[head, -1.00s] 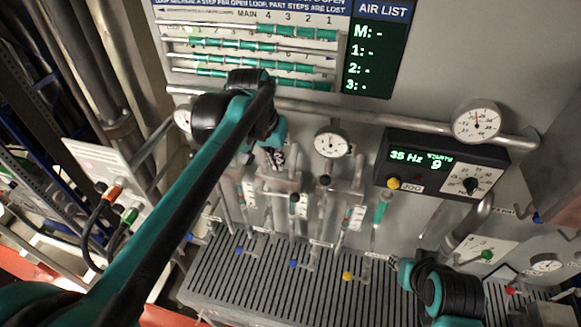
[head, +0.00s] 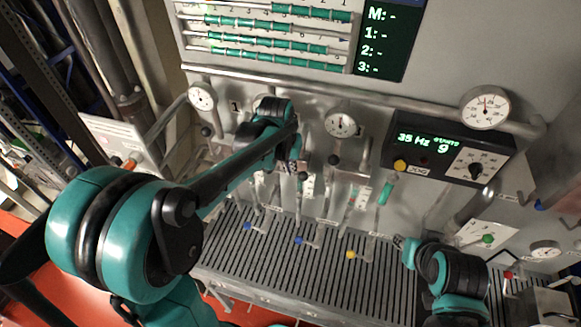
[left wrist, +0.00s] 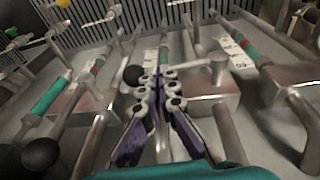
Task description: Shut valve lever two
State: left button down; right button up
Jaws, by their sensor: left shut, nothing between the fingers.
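The grey wall panel carries several valve levers with black ball knobs. One knob (head: 333,160) is right of my left gripper (head: 290,167), and another knob (head: 302,176) is just below its fingertips. A further knob (head: 207,131) is at the left. I cannot tell for sure which is lever two. In the left wrist view my left gripper (left wrist: 158,75) is shut and empty, with a black knob (left wrist: 133,75) close beside its left finger; contact is unclear. A larger knob (left wrist: 42,155) is at lower left. My right gripper (head: 405,245) is partly visible, its fingers too small to judge.
Round gauges (head: 340,122) and a pipe (head: 300,93) run above the levers. A display box (head: 440,145) reads 35 Hz.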

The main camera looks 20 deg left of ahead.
pick_arm(q)
jog(key=shift+w+f, duration=0.2)
jog(key=shift+s+r, duration=0.1)
jog(key=shift+s+d+f+b, duration=0.1)
jog(key=shift+s+f+b, duration=0.05)
jog(key=shift+f+b, duration=0.3)
jog(key=shift+s+d+f+b, duration=0.1)
jog(key=shift+f+b, duration=0.3)
jog(key=shift+b, duration=0.05)
